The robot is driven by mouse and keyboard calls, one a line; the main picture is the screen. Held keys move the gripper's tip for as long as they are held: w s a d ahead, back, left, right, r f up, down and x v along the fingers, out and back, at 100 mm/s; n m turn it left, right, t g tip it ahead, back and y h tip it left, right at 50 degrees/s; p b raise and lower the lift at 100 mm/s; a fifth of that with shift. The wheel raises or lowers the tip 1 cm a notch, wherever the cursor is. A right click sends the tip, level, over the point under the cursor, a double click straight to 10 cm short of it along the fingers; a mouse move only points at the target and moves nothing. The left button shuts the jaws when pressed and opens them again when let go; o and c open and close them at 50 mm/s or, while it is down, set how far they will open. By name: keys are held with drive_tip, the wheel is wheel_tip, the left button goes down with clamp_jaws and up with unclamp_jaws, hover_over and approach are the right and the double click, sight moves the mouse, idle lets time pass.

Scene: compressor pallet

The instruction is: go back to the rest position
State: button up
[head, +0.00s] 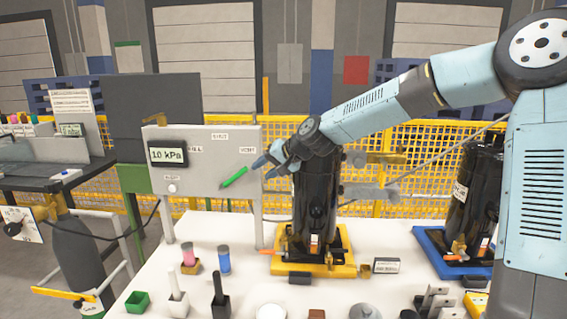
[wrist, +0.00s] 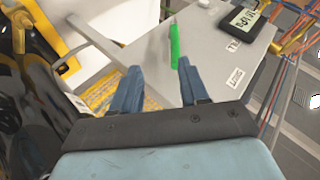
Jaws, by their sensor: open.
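My gripper (head: 262,170) is in the middle of the head view, in front of the grey panel and left of the top of a black compressor (head: 313,205). In the wrist view my gripper (wrist: 155,72) shows two blue fingers apart with nothing between them. A green handle (head: 234,177) on the panel lies just beyond the fingertips; it also shows in the wrist view (wrist: 174,46). The fingers look apart from it. My arm reaches in from the right, above the table.
The grey panel (head: 218,150) carries a gauge reading 10 kPa (head: 167,155). The black compressor stands on a yellow base (head: 340,268); another compressor (head: 474,195) stands on a blue base at right. The white table (head: 150,265) holds several small items. A yellow fence (head: 400,135) runs behind.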

drive_tip(key=s+d+f+n+h, duration=0.25)
drive_tip(key=s+d+h, duration=0.25)
drive_tip(key=s+d, duration=0.45)
drive_tip(key=s+d+r+m+h, duration=0.1)
drive_tip(key=s+d+r, duration=0.3)
drive_tip(key=s+d, duration=0.7)
drive_tip(key=s+d+r+m+h, duration=0.2)
drive_tip(key=s+d+r+h, duration=0.1)
drive_tip(key=s+d, duration=0.9)
drive_tip(key=s+r, duration=0.1)
drive_tip(key=s, duration=0.2)
drive_tip(key=shift+s+d, duration=0.15)
drive_tip(key=shift+s, duration=0.2)
drive_tip(key=shift+r, duration=0.1)
idle(4.0)
